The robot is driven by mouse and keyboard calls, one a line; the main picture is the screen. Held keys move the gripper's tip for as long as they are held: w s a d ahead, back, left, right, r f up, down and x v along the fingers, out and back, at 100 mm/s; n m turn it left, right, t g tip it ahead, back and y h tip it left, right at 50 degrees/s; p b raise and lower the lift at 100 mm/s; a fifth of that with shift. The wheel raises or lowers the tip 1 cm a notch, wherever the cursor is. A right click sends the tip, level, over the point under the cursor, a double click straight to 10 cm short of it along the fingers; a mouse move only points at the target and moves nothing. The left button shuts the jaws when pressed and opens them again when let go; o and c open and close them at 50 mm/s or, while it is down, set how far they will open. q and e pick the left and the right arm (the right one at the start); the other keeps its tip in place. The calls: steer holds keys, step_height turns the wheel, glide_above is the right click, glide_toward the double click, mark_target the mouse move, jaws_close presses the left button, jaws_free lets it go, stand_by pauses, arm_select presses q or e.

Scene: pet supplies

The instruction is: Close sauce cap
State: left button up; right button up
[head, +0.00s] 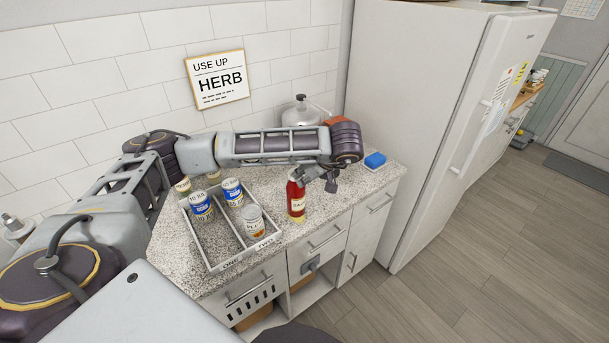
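A red sauce bottle (297,201) with a pale label stands upright on the speckled counter, just right of the divided tray. My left arm reaches across the counter from the left. Its gripper (316,178) points down at the top right of the bottle. Part of the gripper covers the bottle's top, so I cannot tell the cap's state or whether the fingers touch it. The finger gap is too small and hidden to judge. My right gripper is not in view.
The grey divided tray (212,250) holds two blue-and-white cans (202,205) (233,192) and a white-labelled jar (253,220). A blue sponge (375,160) lies at the counter's right end, near the white fridge (415,120). A metal pot (300,112) stands behind my arm.

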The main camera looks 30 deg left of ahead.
arm_select(q)
steer(key=o, duration=0.5)
steer(key=shift+f, duration=0.45)
steer(key=shift+a+r, duration=0.1)
steer(key=shift+w+d+r, duration=0.1)
steer(key=shift+d+r, duration=0.15)
steer(key=shift+r, duration=0.1)
steer(key=shift+v, duration=5.5)
